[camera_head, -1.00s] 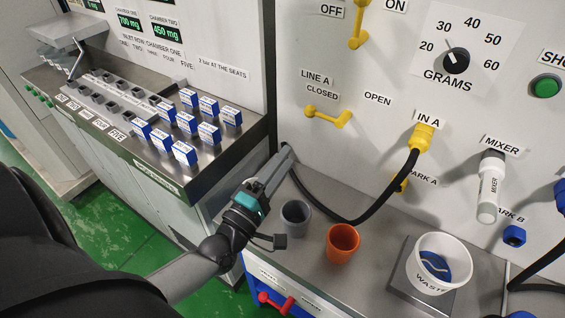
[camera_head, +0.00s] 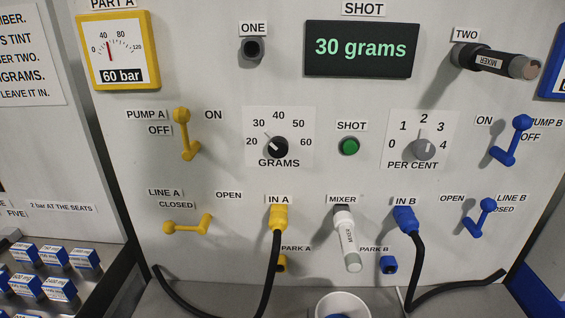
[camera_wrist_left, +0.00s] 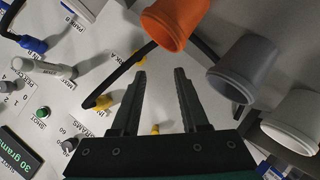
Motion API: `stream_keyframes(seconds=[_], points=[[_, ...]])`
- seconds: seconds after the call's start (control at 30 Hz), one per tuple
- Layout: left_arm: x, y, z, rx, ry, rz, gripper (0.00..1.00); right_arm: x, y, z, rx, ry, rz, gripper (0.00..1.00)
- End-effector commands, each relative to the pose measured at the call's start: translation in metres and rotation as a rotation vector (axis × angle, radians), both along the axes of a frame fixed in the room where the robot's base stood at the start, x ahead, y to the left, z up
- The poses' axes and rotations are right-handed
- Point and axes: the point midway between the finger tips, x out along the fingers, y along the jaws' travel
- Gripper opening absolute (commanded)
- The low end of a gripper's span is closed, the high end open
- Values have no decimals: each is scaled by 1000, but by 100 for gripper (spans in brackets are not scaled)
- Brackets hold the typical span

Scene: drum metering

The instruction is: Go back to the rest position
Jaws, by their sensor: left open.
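My left gripper (camera_wrist_left: 161,76) shows in the left wrist view with its two dark fingers apart and nothing between them. An orange cup (camera_wrist_left: 172,24), a grey cup (camera_wrist_left: 248,72) and a white cup (camera_wrist_left: 294,122) show beyond and to the right of the fingers, apart from them in the picture. Neither gripper shows in the head view. My right gripper is in no view.
The panel carries the yellow Line A lever (camera_head: 188,226), blue Line B lever (camera_head: 479,217), grams dial (camera_head: 278,147) and mixer (camera_head: 347,240). Black hoses hang from yellow IN A (camera_head: 279,217) and blue IN B (camera_head: 405,219). A white tub (camera_head: 342,300) stands below. Blue-and-white boxes (camera_head: 54,257) sit at left.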

Motion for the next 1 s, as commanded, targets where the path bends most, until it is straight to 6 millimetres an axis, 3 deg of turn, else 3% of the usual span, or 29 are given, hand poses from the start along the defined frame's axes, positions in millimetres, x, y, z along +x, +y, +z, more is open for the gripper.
stream_keyframes(seconds=[0.17, 0.33, 0.73, 1.0], points=[[-32, -2, -20, 279, 139, -133, 44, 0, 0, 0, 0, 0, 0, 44], [-68, 11, -34, 514, 289, -250, 44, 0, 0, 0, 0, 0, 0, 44], [-138, 47, -36, 804, 580, -426, 44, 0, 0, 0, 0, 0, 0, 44], [-127, 44, -103, 798, 606, -442, 44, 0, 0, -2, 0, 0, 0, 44]])
